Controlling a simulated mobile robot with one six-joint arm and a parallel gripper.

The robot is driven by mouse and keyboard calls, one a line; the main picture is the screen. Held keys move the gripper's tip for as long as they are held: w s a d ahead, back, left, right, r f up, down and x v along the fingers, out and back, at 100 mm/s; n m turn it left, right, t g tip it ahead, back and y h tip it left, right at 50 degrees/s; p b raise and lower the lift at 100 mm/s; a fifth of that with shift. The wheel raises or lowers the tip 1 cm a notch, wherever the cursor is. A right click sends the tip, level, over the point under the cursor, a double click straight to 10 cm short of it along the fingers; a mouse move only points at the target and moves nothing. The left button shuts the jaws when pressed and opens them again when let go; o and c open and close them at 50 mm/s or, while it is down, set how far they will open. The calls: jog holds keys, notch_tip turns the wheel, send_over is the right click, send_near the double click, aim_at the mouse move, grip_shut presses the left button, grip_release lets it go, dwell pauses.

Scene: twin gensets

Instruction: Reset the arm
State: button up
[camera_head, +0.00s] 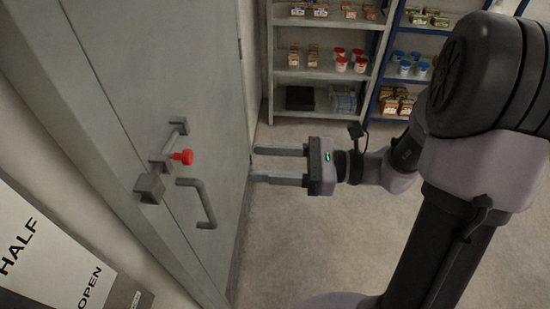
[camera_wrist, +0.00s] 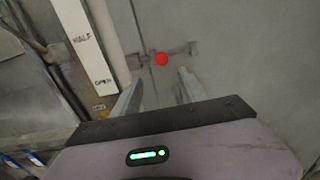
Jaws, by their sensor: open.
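My gripper (camera_head: 278,165) is open, with nothing between its two grey fingers. In the head view it is held out level in front of the grey door, to the right of the door's latch. In the wrist view my gripper (camera_wrist: 155,92) points toward the door, with the red knob showing beyond the gap between its fingers. My arm bends in from the right side of the head view.
The grey door (camera_head: 160,60) carries a latch with a red knob (camera_head: 183,157) and a bar handle (camera_head: 201,203). A sign (camera_head: 45,255) reads HALF and OPEN. Shelves (camera_head: 325,72) with boxes and cups stand behind. The floor (camera_head: 310,240) is clear.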

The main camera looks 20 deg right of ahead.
jog(key=shift+v, duration=0.85)
jog(key=s+a+f+n+g+h+b, duration=0.55)
jog(key=s+f+n+h, duration=0.35)
jog(key=s+n, duration=0.3)
jog(key=d+n+t+h, duration=0.1)
jog(key=h, duration=0.1)
jog(key=d+r+n+t+h+b, duration=0.1)
jog(key=d+n+t+h, duration=0.1)
jog(key=d+n+t+h+b, duration=0.1)
jog(key=d+n+t+h, duration=0.1)
jog(key=shift+w+d+r+t, duration=0.15)
jog(key=shift+r+t, duration=0.1)
jog(key=shift+r, duration=0.15)
